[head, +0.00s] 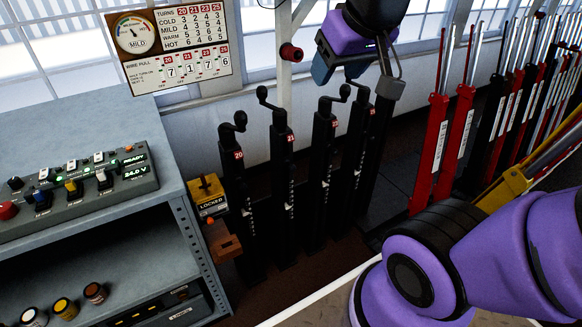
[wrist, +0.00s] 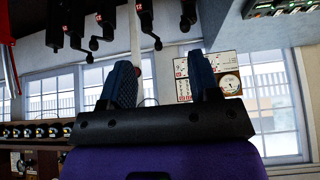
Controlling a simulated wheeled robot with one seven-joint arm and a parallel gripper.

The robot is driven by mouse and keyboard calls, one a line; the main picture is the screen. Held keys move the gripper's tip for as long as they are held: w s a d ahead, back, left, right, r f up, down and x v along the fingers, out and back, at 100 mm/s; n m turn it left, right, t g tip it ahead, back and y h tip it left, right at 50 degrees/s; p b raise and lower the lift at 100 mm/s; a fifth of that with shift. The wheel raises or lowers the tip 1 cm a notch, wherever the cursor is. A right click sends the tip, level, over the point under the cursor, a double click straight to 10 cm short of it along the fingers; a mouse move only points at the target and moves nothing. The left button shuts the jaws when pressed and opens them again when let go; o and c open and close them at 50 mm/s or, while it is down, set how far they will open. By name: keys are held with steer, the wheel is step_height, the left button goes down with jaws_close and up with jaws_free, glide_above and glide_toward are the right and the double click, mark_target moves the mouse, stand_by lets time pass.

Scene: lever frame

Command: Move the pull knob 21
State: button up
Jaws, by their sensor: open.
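The black post marked 21 (head: 281,178) stands second from the left in a row of black posts, with a crank handle and small knob (head: 263,93) on top. No separate knob labelled 21 can be made out. A round dark red knob (head: 291,53) sits on the white wall upright above the row. My gripper (head: 338,68) hangs above the posts, right of that red knob, with its blue fingers apart and nothing seen between them. In the wrist view, my gripper (wrist: 163,78) shows its fingers spread, with the cranked posts entering from the top edge.
The post marked 20 (head: 240,190) and two more posts stand close beside it. A yellow box reading LOCKED (head: 209,196) is at left, by a grey shelf unit (head: 85,125) with a control panel. Red levers (head: 428,150) stand at right. A chart board (head: 180,45) hangs behind.

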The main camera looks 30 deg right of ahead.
steer(key=w+d+f+t, duration=0.2)
steer(key=w+f, duration=0.1)
steer(key=w, duration=0.9)
steer(key=m+t, duration=0.2)
steer(key=t, duration=0.5)
glide_above(294, 169)
step_height(294, 169, down, 33)
steer(key=s+f+t, duration=0.1)
steer(key=s+f, duration=0.3)
steer(key=f, duration=0.3)
steer(key=s+f+t, duration=0.2)
steer(key=s+f, duration=0.2)
steer(key=f, duration=0.4)
steer(key=shift+m, duration=0.3)
steer(key=w, duration=1.1)
